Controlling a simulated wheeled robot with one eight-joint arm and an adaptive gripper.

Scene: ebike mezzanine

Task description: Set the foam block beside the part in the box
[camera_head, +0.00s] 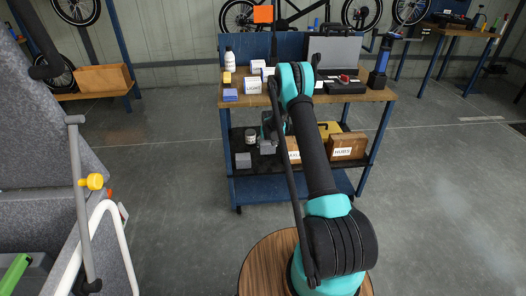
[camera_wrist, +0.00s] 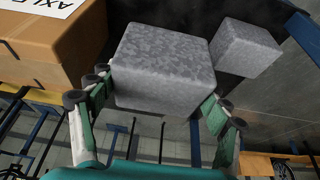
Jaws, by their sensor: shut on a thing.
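My gripper (camera_wrist: 160,100) is shut on a grey speckled foam block (camera_wrist: 165,60), with one finger on each side of it in the wrist view. In the head view my gripper (camera_head: 268,134) is at the lower shelf of the blue workbench, partly behind my arm. The held block (camera_head: 268,147) shows there just below it. A second, smaller-looking grey block (camera_wrist: 245,47) sits apart from it on the dark shelf mat. A cardboard box (camera_wrist: 50,45) with a partly cut-off label is close beside the held block. I cannot see any part inside a box.
A box labelled HUBS (camera_head: 345,148) stands on the lower shelf, right of the label-bearing box behind my arm. A dark-labelled jar (camera_head: 250,136) stands left of my gripper. The bench top (camera_head: 350,97) carries a white bottle, small boxes and a case. The floor in front is clear.

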